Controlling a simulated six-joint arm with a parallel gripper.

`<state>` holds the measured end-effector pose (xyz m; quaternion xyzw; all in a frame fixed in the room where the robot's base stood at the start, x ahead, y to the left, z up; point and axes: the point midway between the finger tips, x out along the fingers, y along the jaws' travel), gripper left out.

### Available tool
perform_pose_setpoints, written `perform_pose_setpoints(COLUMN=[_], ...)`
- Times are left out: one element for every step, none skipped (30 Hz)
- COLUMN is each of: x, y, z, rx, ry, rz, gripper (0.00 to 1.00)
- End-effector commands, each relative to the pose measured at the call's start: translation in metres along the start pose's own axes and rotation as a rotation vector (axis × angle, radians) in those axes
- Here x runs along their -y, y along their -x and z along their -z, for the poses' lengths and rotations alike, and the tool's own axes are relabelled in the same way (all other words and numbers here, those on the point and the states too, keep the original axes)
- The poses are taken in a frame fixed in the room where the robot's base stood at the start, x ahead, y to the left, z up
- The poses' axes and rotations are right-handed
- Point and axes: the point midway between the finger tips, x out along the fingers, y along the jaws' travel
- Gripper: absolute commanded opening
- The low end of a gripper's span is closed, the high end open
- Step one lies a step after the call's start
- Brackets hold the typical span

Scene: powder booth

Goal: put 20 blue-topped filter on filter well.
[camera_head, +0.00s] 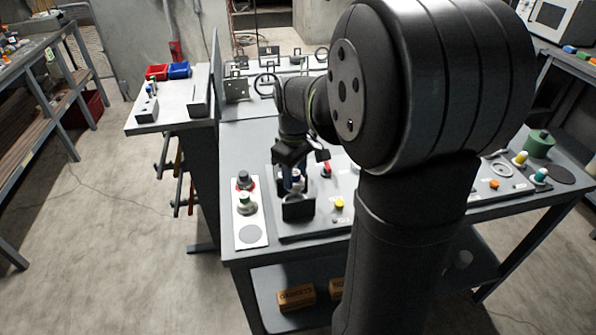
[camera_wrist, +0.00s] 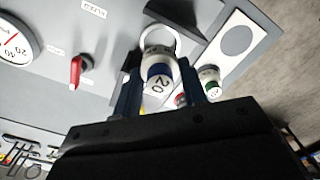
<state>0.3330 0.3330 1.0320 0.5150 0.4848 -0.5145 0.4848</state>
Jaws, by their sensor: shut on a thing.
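My gripper (camera_head: 293,172) is shut on the blue-topped filter, a small white cylinder with a blue band and the number 20 (camera_wrist: 158,72). The wrist view shows one finger on each side of it. In the head view the filter (camera_head: 297,179) is partly hidden by my gripper. The filter well (camera_head: 298,210) is a dark block on the grey panel, just below the filter. In the wrist view a pale ring (camera_wrist: 172,36) shows behind the filter, at the well. I cannot tell whether the filter touches the well or is inside it.
A yellow knob (camera_head: 339,204) and a red lever (camera_wrist: 77,70) stick up from the panel nearby. A gauge (camera_wrist: 14,45) is beyond.

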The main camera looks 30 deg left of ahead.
Motion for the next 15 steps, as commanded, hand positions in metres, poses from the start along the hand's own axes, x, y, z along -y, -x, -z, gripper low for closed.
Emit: perform_pose_setpoints(x=[0.001,0.001,0.001,0.001,0.001,0.001,0.001,0.001,0.001,0.001,0.001,0.001,0.001,0.001,0.001], y=[-0.005,-0.008,-0.012,-0.015,-0.018,-0.022,-0.025,-0.028,-0.031,-0.034,-0.036,-0.040,-0.042,-0.043,-0.045], z=[-0.001,-0.001,-0.001,-0.001,-0.001,-0.001,0.000,-0.001,-0.001,-0.001,0.000,-0.001,-0.001,-0.001,0.000], rx=[0.002,0.002,0.002,0.002,0.003,0.002,0.002,0.002,0.002,0.002,0.002,0.002,0.002,0.002,0.002], ry=[0.000,0.000,0.000,0.000,0.000,0.000,0.000,0.000,0.000,0.000,0.000,0.000,0.000,0.000,0.000], rz=[0.002,0.002,0.002,0.002,0.002,0.002,0.002,0.002,0.002,0.002,0.001,0.002,0.002,0.002,0.001], gripper=[0.16,0.16,0.16,0.16,0.16,0.16,0.16,0.16,0.16,0.16,0.16,0.16,0.16,0.16,0.16])
